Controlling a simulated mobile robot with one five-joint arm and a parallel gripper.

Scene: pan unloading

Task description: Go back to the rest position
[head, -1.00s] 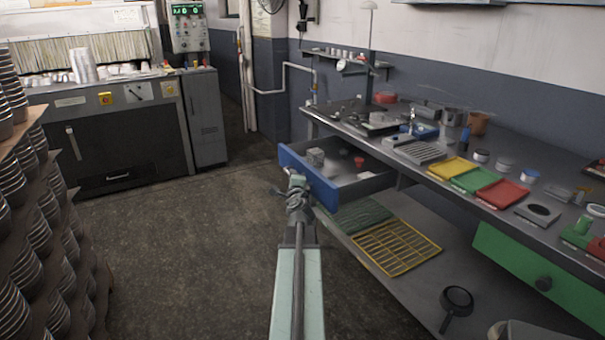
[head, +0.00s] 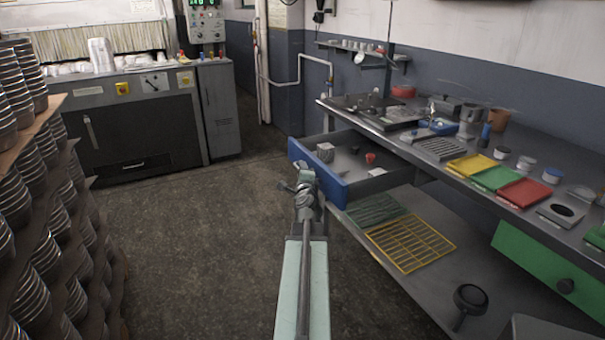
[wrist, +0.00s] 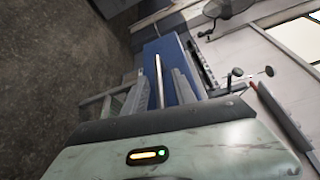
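My gripper (head: 304,178) is at the end of my outstretched arm, in front of the open blue-fronted drawer (head: 318,172). In the wrist view my gripper (wrist: 160,88) has its two dark fingers apart, with a thin pale bar (wrist: 158,80) showing between them. The bar lies in front of the blue drawer face, and I cannot tell whether the fingers touch it. Nothing is clearly held. The drawer stands pulled out under the workbench, with a pale cube (head: 325,152) and a small red cup (head: 370,158) inside.
The workbench (head: 470,150) carries yellow, green and red trays. A yellow rack (head: 410,243) and a black pan (head: 470,298) lie on its lower shelf. Stacked metal pans (head: 45,200) stand at the left. The floor (head: 200,240) between is clear.

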